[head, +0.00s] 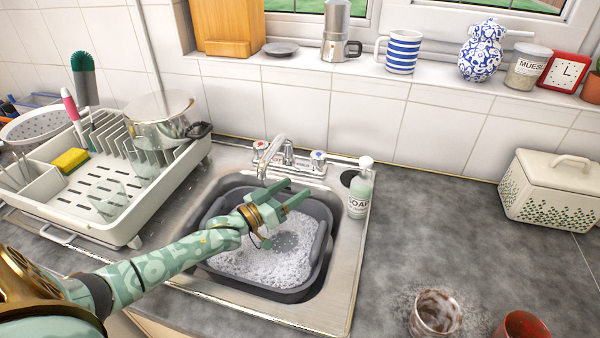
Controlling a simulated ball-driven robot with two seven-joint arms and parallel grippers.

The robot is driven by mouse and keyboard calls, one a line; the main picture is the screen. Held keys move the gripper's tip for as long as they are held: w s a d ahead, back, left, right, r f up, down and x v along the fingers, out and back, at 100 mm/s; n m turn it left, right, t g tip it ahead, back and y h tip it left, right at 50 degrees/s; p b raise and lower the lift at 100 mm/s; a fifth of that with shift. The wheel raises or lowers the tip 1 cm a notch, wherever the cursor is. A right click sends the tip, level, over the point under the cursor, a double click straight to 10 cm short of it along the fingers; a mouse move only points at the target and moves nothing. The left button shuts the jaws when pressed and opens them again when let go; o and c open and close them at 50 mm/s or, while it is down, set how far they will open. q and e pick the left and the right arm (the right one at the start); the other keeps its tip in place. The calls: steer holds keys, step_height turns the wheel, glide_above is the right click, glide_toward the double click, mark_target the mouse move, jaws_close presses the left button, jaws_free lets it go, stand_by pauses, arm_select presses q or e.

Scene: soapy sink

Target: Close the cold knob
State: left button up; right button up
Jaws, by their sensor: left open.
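The cold knob (318,160) is the right-hand tap knob behind the sink, with a blue mark on its white top. The hot knob (260,149) with a red mark is on the left, and the curved metal faucet (272,157) stands between them. My left gripper (297,190) is open and empty above the basin, its fingers pointing right and toward the back. It is in front of the cold knob and apart from it. My right gripper does not show. I cannot tell from this view whether water runs.
A grey tub (318,250) with suds sits in the metal sink (347,262). A soap bottle (359,188) stands just right of the cold knob. A dish rack (125,238) with a pot (160,115) is on the left. A dirty glass (436,314) and red cup (522,326) are front right.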

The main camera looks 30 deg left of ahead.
arm_select(q)
steer(key=d+r+n+t+y+b, duration=0.1)
steer(key=d+r+n+t+y, duration=0.15)
steer(key=n, duration=0.95)
steer(key=d+r+n+t+y+b, duration=0.1)
steer(key=d+r+n+y+b, duration=0.15)
steer(key=n, duration=0.85)
steer(key=n+g+y, duration=0.4)
steer(key=n+y, duration=0.1)
steer(key=n, duration=1.2)
glide_toward(316, 163)
steer(key=b+x, duration=0.3)
steer(key=x, duration=0.7)
steer(key=shift+w, duration=0.3)
steer(key=shift+w+a+r+b, duration=0.1)
steer(key=shift+w+a+b, duration=0.15)
steer(key=shift+w, duration=0.45)
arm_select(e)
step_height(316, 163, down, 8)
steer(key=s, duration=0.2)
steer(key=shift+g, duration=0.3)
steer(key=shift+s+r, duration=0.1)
